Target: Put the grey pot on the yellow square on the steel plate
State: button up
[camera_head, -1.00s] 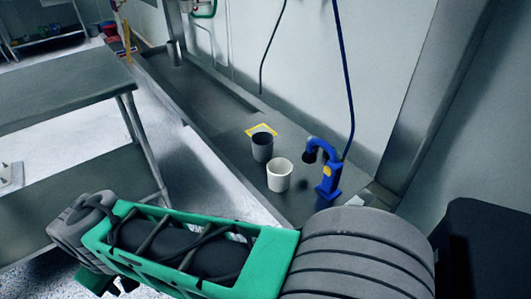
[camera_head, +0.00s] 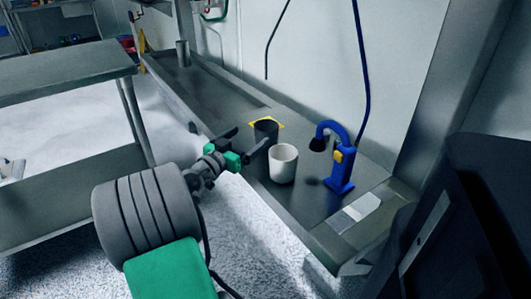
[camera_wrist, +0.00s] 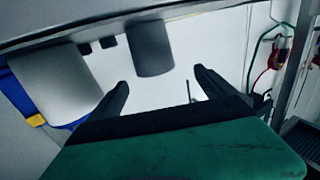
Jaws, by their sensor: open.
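The dark grey pot (camera_head: 266,131) stands upright on the long steel surface (camera_head: 215,105), its lower part partly hidden by my gripper. The yellow square (camera_head: 279,123) shows just behind it, mostly covered from this view. A white pot (camera_head: 283,165) stands nearer, to the right. My gripper (camera_head: 247,139) is open and empty on the left, near side of the grey pot. In the wrist view, which looks upside down, the grey pot (camera_wrist: 150,48) appears beyond the gap between the fingers (camera_wrist: 161,80), not between the pads.
A blue tap-like device (camera_head: 341,168) with a hose stands right of the white pot (camera_wrist: 55,88). Another grey cup (camera_head: 182,53) stands at the far end of the steel surface. A steel table (camera_head: 65,75) is at left; a wall closes the back.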

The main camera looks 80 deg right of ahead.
aim_at(259, 131)
jog(key=x, duration=0.3)
jog(key=s+b+x, duration=0.1)
jog(key=x, duration=0.3)
jog(key=shift+s+d+r, duration=0.1)
jog(key=shift+d, duration=0.05)
jog(key=shift+c, duration=0.3)
jog(key=c, duration=1.5)
